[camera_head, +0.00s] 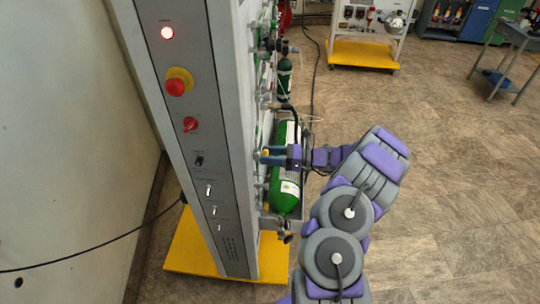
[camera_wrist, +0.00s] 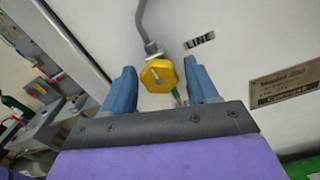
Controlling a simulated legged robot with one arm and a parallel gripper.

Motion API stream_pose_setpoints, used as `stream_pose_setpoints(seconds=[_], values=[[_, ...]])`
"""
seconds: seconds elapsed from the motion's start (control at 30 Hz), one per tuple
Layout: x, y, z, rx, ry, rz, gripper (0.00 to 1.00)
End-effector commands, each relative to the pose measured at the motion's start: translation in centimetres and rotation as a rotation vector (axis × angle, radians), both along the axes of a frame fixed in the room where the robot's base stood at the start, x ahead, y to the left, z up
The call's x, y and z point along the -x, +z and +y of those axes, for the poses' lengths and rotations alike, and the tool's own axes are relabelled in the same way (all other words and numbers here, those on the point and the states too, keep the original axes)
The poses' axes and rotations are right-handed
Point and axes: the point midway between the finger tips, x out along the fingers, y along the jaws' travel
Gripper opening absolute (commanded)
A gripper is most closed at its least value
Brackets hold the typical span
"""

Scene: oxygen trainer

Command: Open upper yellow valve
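The yellow valve (camera_wrist: 159,75) is a knob on the white panel (camera_wrist: 225,28), below a grey hose, in the wrist view. My gripper (camera_wrist: 162,82) is open, with one blue finger on each side of the knob. Gaps show between the knob and both fingers, so they look apart from it. In the head view my gripper (camera_head: 266,155) reaches in from the right to the panel's side, in front of a green cylinder.
A yellow base (camera_head: 195,250) sits below. The floor to the right is open.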

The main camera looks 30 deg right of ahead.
Motion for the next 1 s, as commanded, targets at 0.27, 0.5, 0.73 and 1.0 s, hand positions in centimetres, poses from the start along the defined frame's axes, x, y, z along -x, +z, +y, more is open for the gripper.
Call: stream_pose_setpoints(seconds=[0.27, 0.5, 0.73, 1.0], values=[[0.00, -0.05, -0.13, -0.001, -0.001, 0.000, 0.31], [-0.06, -0.08, -0.22, -0.001, -0.002, 0.001, 0.11], [-0.10, -0.09, -0.27, 0.014, -0.004, -0.022, 0.11], [-0.12, -0.09, -0.24, 0.095, -0.005, -0.143, 0.11]])
